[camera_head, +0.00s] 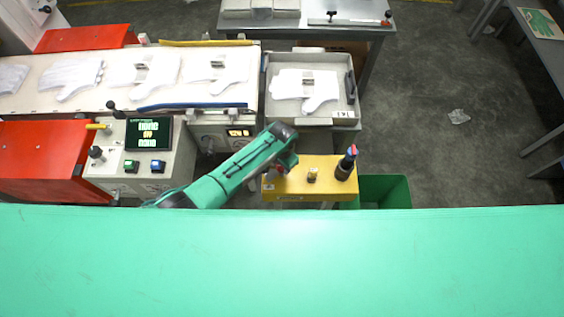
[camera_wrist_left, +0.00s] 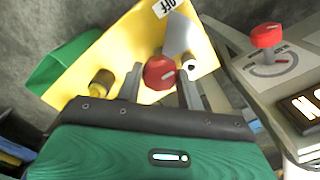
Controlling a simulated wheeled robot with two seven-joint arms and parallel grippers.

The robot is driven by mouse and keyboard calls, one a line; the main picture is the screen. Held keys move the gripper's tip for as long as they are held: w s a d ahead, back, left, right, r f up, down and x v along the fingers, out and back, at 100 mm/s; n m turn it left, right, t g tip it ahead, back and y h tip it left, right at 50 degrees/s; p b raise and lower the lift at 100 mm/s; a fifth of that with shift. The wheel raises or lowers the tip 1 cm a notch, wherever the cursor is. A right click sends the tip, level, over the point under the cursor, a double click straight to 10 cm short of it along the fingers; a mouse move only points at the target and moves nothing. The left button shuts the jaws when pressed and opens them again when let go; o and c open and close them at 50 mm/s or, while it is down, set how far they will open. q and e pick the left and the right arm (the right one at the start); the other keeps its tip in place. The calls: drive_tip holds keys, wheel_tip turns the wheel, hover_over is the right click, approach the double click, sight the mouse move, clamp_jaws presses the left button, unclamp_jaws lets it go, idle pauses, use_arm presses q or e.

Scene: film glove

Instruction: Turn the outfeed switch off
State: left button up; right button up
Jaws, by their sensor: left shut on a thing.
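My left gripper (camera_head: 286,163) reaches over the left part of the yellow box (camera_head: 323,190). In the left wrist view, the fingers of this gripper (camera_wrist_left: 160,84) are closed around a red knob (camera_wrist_left: 159,72) at the yellow box (camera_wrist_left: 70,80). A pale line shows on top of the knob. A white label reading OFF (camera_wrist_left: 168,6) is on the box beyond it, and a grey wedge-shaped part (camera_wrist_left: 180,38) lies between. I cannot read which position the knob points to. My right gripper is not in view.
A brass knob (camera_head: 312,174) and a dark post with a red and blue top (camera_head: 346,163) stand on the box. A green bin (camera_head: 392,190) is right of it. A control panel (camera_head: 180,150) and a tray (camera_head: 285,112) with a white glove lie left and behind.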

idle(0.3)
use_arm(q)
drive_tip(key=o, duration=1)
drive_tip(key=shift+r, duration=0.1)
wheel_tip(320, 180, up, 14)
drive_tip(key=shift+f+b, duration=0.15)
drive_tip(key=shift+b, duration=0.2)
